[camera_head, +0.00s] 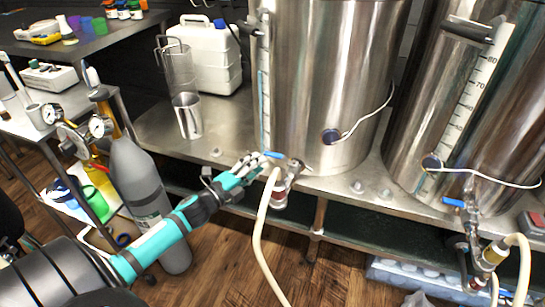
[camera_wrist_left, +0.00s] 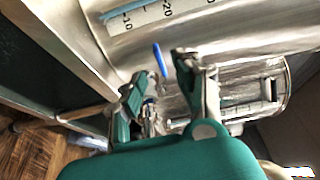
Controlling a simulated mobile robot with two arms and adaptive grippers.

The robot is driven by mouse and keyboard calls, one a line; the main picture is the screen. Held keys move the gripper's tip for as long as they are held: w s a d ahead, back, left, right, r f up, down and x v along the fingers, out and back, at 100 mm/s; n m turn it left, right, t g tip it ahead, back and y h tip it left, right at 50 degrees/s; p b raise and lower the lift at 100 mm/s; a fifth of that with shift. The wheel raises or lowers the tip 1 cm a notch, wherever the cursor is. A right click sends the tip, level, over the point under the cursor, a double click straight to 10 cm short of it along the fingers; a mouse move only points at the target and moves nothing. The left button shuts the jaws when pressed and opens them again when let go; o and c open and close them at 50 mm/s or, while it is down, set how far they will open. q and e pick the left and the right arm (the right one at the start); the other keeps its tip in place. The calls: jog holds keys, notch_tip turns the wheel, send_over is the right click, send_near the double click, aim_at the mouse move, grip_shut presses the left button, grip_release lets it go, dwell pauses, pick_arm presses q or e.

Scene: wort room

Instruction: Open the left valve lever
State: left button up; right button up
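The left valve lever (camera_head: 274,155) is a small blue handle on the metal valve (camera_head: 284,177) at the foot of the left steel tank. In the left wrist view the blue lever (camera_wrist_left: 159,60) shows in the gap between the fingertips, a little beyond them. My left gripper (camera_head: 251,161) is just left of the lever in the head view. In the wrist view my left gripper (camera_wrist_left: 160,76) has its fingers spread apart with nothing held. Whether a finger touches the lever I cannot tell. My right gripper is not in view.
The left tank (camera_head: 330,80) stands behind the valve, and a beige hose (camera_head: 259,240) hangs below it. A second blue lever (camera_head: 453,202) is on the right tank's valve. A metal cup (camera_head: 187,116) and white canister (camera_head: 212,58) stand left. A grey gas cylinder (camera_head: 140,180) is near my left arm.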

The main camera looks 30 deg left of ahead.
aim_at(273, 153)
pick_arm(q)
jog(key=w, duration=0.4)
jog(key=w+d, duration=0.1)
jog(key=w, duration=0.2)
jog(key=shift+b, duration=0.4)
grip_shut()
jog(key=shift+d+f, duration=0.1)
jog(key=shift+d, duration=0.05)
